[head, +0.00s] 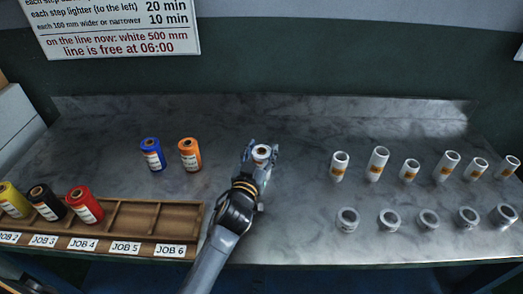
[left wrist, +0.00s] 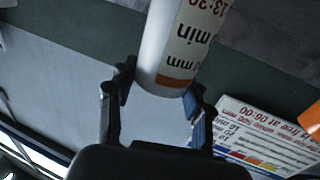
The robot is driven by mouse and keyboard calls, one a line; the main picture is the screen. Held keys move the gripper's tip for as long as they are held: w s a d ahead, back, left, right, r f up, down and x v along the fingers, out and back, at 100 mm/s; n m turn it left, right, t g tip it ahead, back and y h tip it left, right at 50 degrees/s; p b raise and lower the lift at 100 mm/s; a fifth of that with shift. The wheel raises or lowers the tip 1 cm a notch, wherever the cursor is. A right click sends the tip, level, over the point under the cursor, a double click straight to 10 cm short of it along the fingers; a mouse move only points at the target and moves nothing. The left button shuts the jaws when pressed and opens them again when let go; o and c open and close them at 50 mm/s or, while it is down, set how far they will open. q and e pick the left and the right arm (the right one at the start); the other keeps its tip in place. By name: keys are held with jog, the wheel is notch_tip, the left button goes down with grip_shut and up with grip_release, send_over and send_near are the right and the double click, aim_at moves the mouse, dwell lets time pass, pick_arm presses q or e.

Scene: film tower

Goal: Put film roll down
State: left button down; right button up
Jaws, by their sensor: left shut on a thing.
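My left gripper (head: 260,158) is over the middle of the grey marbled table (head: 290,222). It is shut on a white film roll (head: 262,150) with a printed label. In the left wrist view the roll (left wrist: 182,42) stands between the two fingers, with an orange band near one end. I cannot tell whether its base touches the table. A blue roll (head: 152,153) and an orange roll (head: 189,154) stand to its left. A wooden rack (head: 204,222) at the front left holds a yellow roll (head: 13,200), a black roll (head: 46,203) and a red roll (head: 84,205). The JOB 5 and JOB 6 slots are empty.
Several white tubes with orange labels (head: 377,163) stand on the right of the table, with several grey rings (head: 389,220) in front of them. A sign (head: 118,30) hangs on the back wall. The table is bare between the gripper and the tubes.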

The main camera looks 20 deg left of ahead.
pick_arm(q)
jog(key=c, duration=1)
grip_release()
jog(key=shift+f, duration=0.15)
jog(key=o, duration=0.4)
